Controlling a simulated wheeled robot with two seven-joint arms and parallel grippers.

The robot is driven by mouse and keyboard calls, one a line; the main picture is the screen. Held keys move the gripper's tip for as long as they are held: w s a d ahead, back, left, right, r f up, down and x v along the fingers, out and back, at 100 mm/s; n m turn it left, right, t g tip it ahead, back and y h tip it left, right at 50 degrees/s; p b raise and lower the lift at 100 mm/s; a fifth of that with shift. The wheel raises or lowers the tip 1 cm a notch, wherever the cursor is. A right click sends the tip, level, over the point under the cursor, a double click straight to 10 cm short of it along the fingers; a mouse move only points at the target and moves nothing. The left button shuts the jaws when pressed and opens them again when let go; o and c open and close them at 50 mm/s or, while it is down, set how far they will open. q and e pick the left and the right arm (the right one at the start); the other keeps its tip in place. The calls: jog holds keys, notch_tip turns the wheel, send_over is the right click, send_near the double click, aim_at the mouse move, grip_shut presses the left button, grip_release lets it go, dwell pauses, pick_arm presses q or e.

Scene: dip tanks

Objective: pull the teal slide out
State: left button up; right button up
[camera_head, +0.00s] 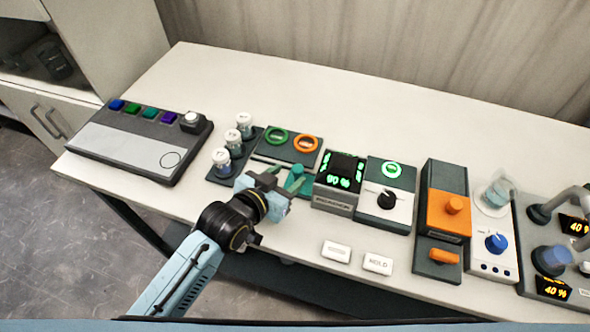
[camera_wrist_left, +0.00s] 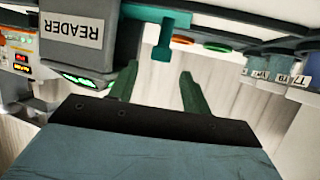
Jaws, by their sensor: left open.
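The teal slide (camera_head: 296,178) sits at the front of a dark box with a green ring and an orange ring. In the left wrist view the teal slide (camera_wrist_left: 155,14) is a flat plate with a small teal handle (camera_wrist_left: 162,48) standing out from it. My left gripper (camera_head: 284,178) is in front of the slide and partly hides it. Its two green fingers (camera_wrist_left: 158,72) are apart and empty. The handle lies ahead of the gap between them; I cannot tell whether they touch it. My right gripper is in neither view.
The reader (camera_head: 338,182) stands close right of the slide; it looms beside a finger in the wrist view. A rack with several vials (camera_head: 233,143) is to the left. Two white labels (camera_head: 358,257) lie in front. The table's back (camera_head: 330,95) is clear.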

aim_at(297, 169)
pick_arm(q)
jog(key=shift+x, duration=2.3)
grip_shut()
